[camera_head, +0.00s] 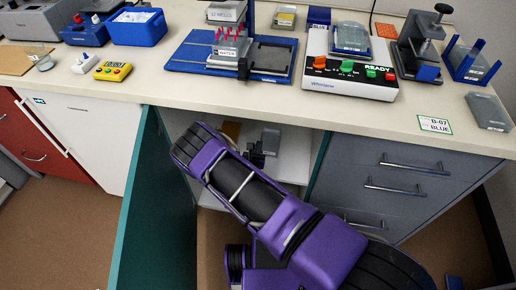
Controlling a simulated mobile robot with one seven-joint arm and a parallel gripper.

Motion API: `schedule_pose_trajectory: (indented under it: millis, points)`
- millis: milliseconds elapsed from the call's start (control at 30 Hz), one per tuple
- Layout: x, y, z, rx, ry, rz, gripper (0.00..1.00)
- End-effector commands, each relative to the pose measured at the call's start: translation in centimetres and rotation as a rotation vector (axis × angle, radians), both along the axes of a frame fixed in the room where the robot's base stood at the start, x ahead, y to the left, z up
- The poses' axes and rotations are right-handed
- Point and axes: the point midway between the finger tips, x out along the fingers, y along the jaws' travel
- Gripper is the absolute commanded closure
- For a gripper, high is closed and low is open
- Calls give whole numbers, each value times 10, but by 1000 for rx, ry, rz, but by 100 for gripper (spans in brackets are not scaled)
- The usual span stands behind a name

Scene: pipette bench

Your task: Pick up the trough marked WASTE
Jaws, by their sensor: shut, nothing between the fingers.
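I can read no WASTE label in this view. Inside the open cupboard, a grey container (271,140) and a yellowish-brown item (231,130) stand on the white shelf; no marking is legible on either. My purple arm reaches into the cupboard and covers part of the shelf. My gripper (256,153), small and black beyond the arm, is shut and empty, close to the left of the grey container. I cannot tell whether they touch.
The teal cupboard door (150,205) stands open left of my arm. Grey drawers (410,180) close the right side. The bench (300,110) overhangs the shelf. On it are a READY device (350,84), a blue box (136,27) and a yellow timer (112,68).

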Motion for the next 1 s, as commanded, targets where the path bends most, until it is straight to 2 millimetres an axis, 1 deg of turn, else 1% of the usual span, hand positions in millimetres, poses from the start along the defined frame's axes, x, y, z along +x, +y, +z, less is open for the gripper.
schedule_pose_trajectory:
  millis: [33, 267, 333, 367, 467, 600, 733, 800, 900, 1000]
  points:
    - [-2, 0, -4, 0, 9, -1, 100]
    - [-4, 0, -5, 0, 13, -1, 100]
    - [-10, 2, -4, 0, 15, 0, 100]
    - [-15, 3, -4, 0, 16, 1, 100]
    - [-39, 7, -3, -2, 21, 1, 100]
    - [-81, 15, -4, -3, 24, 2, 100]
    - [-115, 21, -6, -3, 23, 3, 100]
    - [-128, 23, -6, -3, 22, 1, 100]
    - [-139, 25, -7, -2, 22, 0, 100]
    - [-142, 25, -7, -1, 19, -1, 100]
